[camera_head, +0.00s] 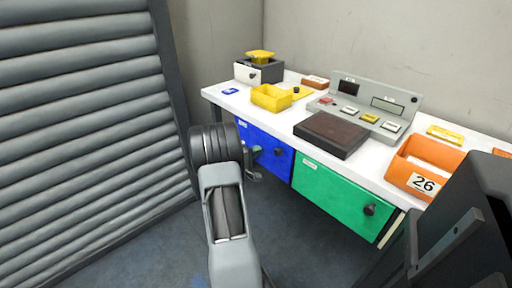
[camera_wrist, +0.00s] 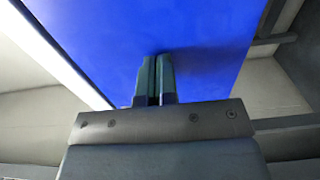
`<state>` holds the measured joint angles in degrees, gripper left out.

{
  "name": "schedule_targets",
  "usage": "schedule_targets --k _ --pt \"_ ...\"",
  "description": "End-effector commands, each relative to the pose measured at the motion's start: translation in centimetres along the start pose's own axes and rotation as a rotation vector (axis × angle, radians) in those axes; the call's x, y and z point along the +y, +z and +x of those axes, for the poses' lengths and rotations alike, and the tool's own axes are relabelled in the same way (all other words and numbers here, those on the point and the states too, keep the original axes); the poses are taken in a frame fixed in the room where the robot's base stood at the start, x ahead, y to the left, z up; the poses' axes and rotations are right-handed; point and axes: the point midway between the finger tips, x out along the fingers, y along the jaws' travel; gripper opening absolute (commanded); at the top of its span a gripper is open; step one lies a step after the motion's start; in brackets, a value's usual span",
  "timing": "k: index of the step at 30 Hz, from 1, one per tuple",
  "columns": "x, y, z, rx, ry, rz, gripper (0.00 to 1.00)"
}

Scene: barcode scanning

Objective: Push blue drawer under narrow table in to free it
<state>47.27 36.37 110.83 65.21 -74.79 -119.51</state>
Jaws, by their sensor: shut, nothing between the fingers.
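The blue drawer (camera_head: 272,163) sits under the left part of the white narrow table (camera_head: 222,97), with a dark knob on its front. My gripper (camera_head: 257,150) is shut and empty, its fingertips at the blue front, left of the knob. In the wrist view the blue drawer (camera_wrist: 215,35) fills the upper middle. The closed fingertips of my gripper (camera_wrist: 156,58) meet or nearly meet its blue face; I cannot tell whether they touch. My arm hides the drawer's left part in the head view, and I cannot tell how far the drawer stands out.
A green drawer (camera_head: 335,195) with a dark knob is right of the blue one. On the table are a yellow bin (camera_head: 271,98), a brown box (camera_head: 331,135), a grey control panel (camera_head: 368,107) and an orange bin (camera_head: 405,172). A grey shutter (camera_head: 85,120) stands at left.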

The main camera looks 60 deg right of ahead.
Motion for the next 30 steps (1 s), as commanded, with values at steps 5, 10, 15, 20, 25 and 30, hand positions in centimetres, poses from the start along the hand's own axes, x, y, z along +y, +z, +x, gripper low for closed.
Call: schedule_targets --k 5,10,15,20,25,30 --pt "0.1 0.0 0.2 0.000 0.002 0.002 0.00" --pt "0.2 0.0 -0.1 0.001 0.001 0.001 0.00" --pt "0.4 -0.1 -2.1 0.003 0.001 0.000 0.00" --pt "0.4 -0.1 -4.2 0.004 0.001 0.000 0.00" --pt "0.3 -0.1 -6.4 0.004 0.000 0.000 0.00" --pt "0.3 -0.1 -8.5 0.004 0.001 0.001 0.00"
